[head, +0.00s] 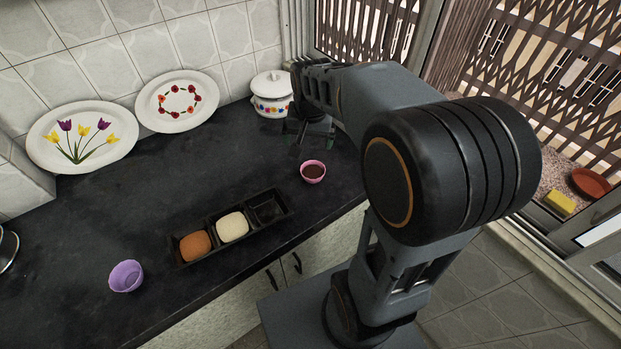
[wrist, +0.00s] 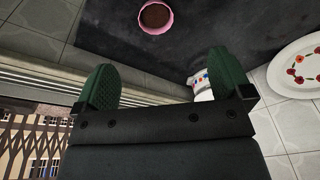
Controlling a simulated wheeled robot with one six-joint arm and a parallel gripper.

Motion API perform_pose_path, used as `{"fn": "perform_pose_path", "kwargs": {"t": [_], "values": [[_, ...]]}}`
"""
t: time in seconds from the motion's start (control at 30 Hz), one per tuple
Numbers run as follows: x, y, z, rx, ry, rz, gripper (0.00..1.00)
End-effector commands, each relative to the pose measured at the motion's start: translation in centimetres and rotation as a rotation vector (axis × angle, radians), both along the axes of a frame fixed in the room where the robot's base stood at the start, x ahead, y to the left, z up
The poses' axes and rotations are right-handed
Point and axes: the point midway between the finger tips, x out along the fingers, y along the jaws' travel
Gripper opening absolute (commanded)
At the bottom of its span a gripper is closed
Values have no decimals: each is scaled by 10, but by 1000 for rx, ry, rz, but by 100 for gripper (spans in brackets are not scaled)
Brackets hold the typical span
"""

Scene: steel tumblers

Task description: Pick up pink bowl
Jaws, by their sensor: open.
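The pink bowl (head: 313,172) stands upright on the dark countertop, near its front edge, with dark brown contents. It also shows at the top of the wrist view (wrist: 171,16), beyond and apart from my fingertips. My gripper (head: 312,135) is above the counter, behind the bowl in the head view and close to the white pot. In the wrist view its two green fingers (wrist: 160,75) are spread wide with nothing between them. In the head view my arm partly hides the fingers.
A lidded white pot (head: 271,105) stands at the back by the wall. Two floral plates (head: 83,150) (head: 158,117) lean against the tiles. A black three-part tray (head: 283,205) and a purple bowl (head: 126,277) are left of the pink bowl. A window with a grille is on the right.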

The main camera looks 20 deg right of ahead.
Motion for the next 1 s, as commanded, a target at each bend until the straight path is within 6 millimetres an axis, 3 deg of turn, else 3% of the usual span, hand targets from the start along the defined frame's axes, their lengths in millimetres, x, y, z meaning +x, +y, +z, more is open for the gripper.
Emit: {"fn": "perform_pose_path", "kwargs": {"t": [0.03,0.1,0.33,0.8,1.0], "values": [[16,-8,-22,11,33,-58,100],[35,-18,-42,25,65,-136,100],[72,-46,-96,50,142,-324,100],[82,-57,-175,58,172,-394,100],[82,-57,-197,58,170,-394,100]]}}
